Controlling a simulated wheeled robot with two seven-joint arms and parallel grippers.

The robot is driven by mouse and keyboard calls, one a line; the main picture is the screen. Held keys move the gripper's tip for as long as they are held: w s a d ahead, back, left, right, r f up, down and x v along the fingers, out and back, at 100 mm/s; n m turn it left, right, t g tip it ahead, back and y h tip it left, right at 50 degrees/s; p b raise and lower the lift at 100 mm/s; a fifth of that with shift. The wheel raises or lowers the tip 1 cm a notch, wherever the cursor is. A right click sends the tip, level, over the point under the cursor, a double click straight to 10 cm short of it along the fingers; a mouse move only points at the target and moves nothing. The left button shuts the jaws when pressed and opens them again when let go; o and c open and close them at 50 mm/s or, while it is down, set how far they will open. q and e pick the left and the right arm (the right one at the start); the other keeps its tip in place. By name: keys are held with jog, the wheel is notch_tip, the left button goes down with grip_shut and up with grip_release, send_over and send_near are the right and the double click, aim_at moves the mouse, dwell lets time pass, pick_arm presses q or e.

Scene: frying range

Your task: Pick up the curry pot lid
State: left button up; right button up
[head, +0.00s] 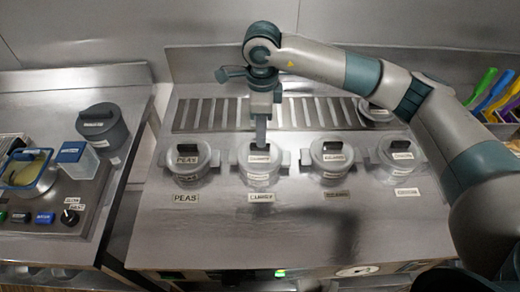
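The curry pot (259,178) stands on the steel range, second from the left in a row of lidded grey pots. Its label reads like "CURRY". The curry pot lid (273,155) sits on the pot and has a dark handle on top. My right gripper (260,144) points straight down over this lid, its fingertips at or just above the handle. The fingers show edge-on as one narrow shape and partly cover the handle, so I cannot tell whether they grip it. My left gripper is not in view.
The peas pot (188,171) stands close on the left, and another lidded pot (331,170) close on the right. A slotted grille (215,113) lies behind the row. The front of the range top (240,235) is clear. A fryer basket (25,168) is at far left.

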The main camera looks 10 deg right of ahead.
aim_at(260, 152)
dwell(0.3)
jog(key=shift+w+d+f+p, duration=0.1)
jog(key=shift+d+f+p, duration=0.1)
jog(key=shift+f+p, duration=0.35)
jog(key=shift+d+f+p, duration=0.15)
jog(key=shift+f+p, duration=0.3)
jog(key=shift+p, duration=0.1)
notch_tip(260, 152, down, 2)
jog(key=shift+d+p, duration=0.1)
jog(key=shift+p, duration=0.5)
jog(key=shift+w+f, duration=0.1)
jog(key=shift+f, duration=0.55)
grip_shut()
